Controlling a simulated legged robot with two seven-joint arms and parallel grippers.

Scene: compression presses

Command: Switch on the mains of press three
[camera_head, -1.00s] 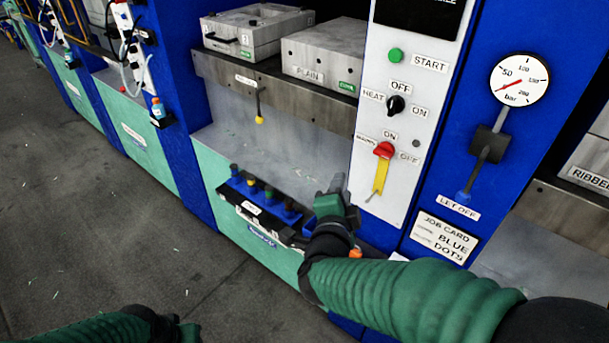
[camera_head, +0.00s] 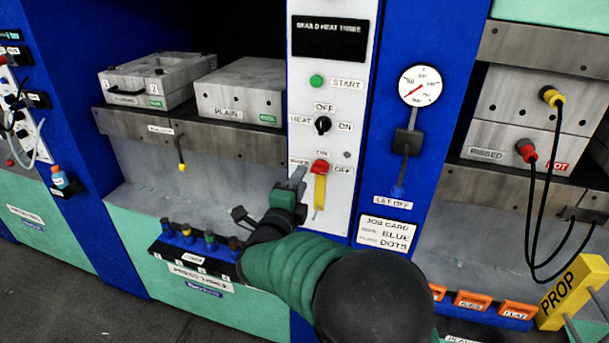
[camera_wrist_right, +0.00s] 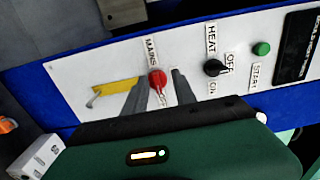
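The red mains switch (camera_head: 320,167) is on the white control panel (camera_head: 335,120), between the ON label above and the OFF label to its right. A yellow strip (camera_head: 320,192) hangs below it. In the right wrist view the red switch (camera_wrist_right: 157,80) shows beyond the fingertips, beside the MAINS label. My right gripper (camera_head: 297,178) is just left of the switch in the head view. The right wrist view shows its fingers (camera_wrist_right: 160,92) apart, with nothing held between them. Whether they touch the switch is unclear. My left gripper is out of view.
The black HEAT knob (camera_head: 322,125) and green START button (camera_head: 316,81) sit above the switch. A pressure gauge (camera_head: 419,85) and LET OFF lever (camera_head: 405,143) are to the right. A rack of colored-top items (camera_head: 195,245) sits below left. A yellow PROP (camera_head: 572,292) stands lower right.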

